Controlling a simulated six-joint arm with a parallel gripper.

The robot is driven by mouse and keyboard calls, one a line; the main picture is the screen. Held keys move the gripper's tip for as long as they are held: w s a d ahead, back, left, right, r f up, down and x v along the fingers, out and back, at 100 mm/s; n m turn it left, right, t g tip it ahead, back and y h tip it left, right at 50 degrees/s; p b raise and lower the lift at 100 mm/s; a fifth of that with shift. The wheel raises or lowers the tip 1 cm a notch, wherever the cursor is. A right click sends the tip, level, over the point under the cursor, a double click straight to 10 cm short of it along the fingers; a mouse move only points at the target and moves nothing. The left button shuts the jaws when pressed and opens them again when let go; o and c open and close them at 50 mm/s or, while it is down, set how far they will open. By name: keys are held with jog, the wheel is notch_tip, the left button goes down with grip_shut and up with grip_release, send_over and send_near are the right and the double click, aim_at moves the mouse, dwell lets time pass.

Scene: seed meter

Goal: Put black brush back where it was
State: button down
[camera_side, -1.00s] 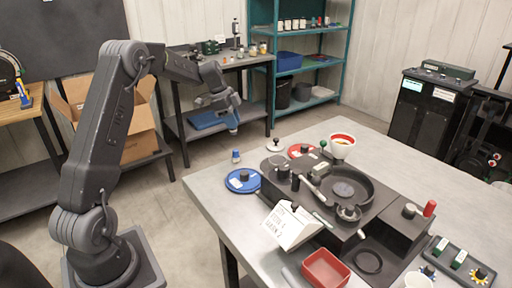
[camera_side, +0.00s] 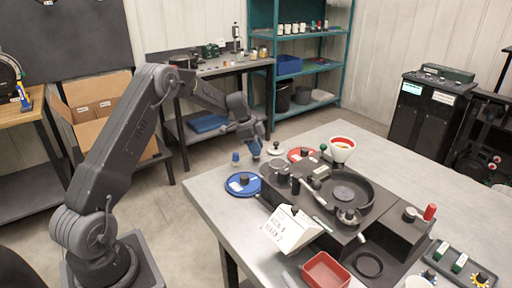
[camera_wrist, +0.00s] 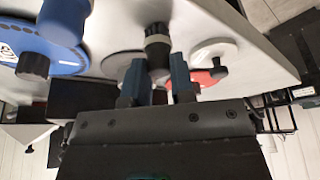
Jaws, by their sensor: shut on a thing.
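My gripper (camera_side: 256,152) is low over the far left corner of the metal table, beside the white disc. In the wrist view its blue fingers (camera_wrist: 158,80) are shut on a dark, knobbed piece with a grey band, which appears to be the black brush (camera_wrist: 157,45). In the side view the fingers hide most of this piece. Whether its lower end touches the table cannot be told. A small blue-topped item (camera_side: 236,158) stands just left of my gripper, near the table edge.
A blue disc with a black knob (camera_side: 243,184), a white disc (camera_side: 275,149) and a red disc (camera_side: 296,155) lie close around my gripper. The black seed meter (camera_side: 343,188) and a red-rimmed cup (camera_side: 342,148) stand to the right.

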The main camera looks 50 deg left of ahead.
jog(key=shift+f, duration=0.1)
jog(key=c, duration=1)
grip_release()
jog(key=v, duration=1.2)
jog(key=s+d+r+n, duration=0.2)
jog(key=s+d+r, duration=0.1)
jog(key=d+r, duration=0.4)
jog(key=s+d+r+n+y, duration=0.2)
jog(key=s+d+r, duration=0.2)
jog(key=s+d, duration=0.6)
jog(key=s+d+f+n+t, duration=0.1)
jog(key=s+d, duration=0.2)
jog(key=s, duration=0.2)
jog(key=s+d+f+n+t, duration=0.1)
jog(key=s+d+n, duration=0.1)
jog(key=s+d, duration=0.2)
jog(key=s+d+f+n+y, duration=0.1)
jog(key=s+d+n, duration=0.1)
jog(key=s, duration=0.6)
jog(key=shift+d+f+t, duration=0.15)
jog(key=shift+d+t, duration=0.25)
jog(key=shift+d, duration=0.45)
